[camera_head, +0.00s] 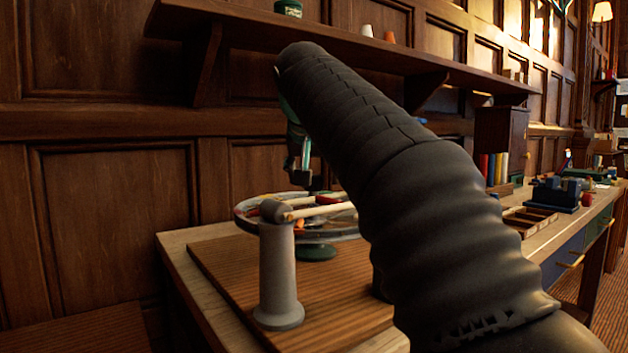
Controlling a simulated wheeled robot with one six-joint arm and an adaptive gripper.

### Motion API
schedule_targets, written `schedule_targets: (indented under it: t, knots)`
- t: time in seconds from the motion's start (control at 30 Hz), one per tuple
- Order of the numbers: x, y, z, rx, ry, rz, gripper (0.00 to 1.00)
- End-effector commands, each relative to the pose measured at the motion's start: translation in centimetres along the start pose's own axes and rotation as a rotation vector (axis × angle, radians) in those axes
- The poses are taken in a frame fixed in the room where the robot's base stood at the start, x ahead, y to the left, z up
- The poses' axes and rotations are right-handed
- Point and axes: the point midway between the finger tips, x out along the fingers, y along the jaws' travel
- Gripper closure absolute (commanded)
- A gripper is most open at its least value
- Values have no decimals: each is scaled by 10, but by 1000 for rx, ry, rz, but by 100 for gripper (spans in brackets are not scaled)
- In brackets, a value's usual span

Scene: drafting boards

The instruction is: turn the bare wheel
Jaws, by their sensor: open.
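A round wheel (243,214) lies flat on a dark green foot (316,252) on a wooden board. Red, orange and green patches show on or over it; I cannot tell what they are, or whether this is the bare wheel. A grey post (279,272) stands in front of it, with a pale wooden rod (318,211) reaching from its top across the wheel. My gripper (304,182) is open and points down over the wheel's far part. I cannot tell whether it touches. My black-sleeved arm hides the wheel's right side and anything behind it.
The wooden board (222,263) lies on a pale bench. A wall shelf (340,47) with small items runs above my gripper. To the right are a divided wooden tray (530,219), a dark blue device (556,194) and upright books (494,168).

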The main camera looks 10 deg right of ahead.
Motion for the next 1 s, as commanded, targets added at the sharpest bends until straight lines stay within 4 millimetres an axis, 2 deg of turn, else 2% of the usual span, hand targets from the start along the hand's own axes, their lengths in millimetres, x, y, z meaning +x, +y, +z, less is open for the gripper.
schedule_targets:
  t: [0.13, 0.4, 0.43, 0.47, 0.7, 1.0]
  knots:
    - [8, 0, 0, 0, 1, 0, 32]
    - [9, 0, 0, 0, 1, -1, 32]
    - [9, 0, 0, 0, 1, -1, 34]
    - [9, 0, 0, 0, 1, -1, 42]
    - [9, 0, 0, 0, 1, -1, 100]
    - [11, 5, -3, 20, 0, 19, 100]
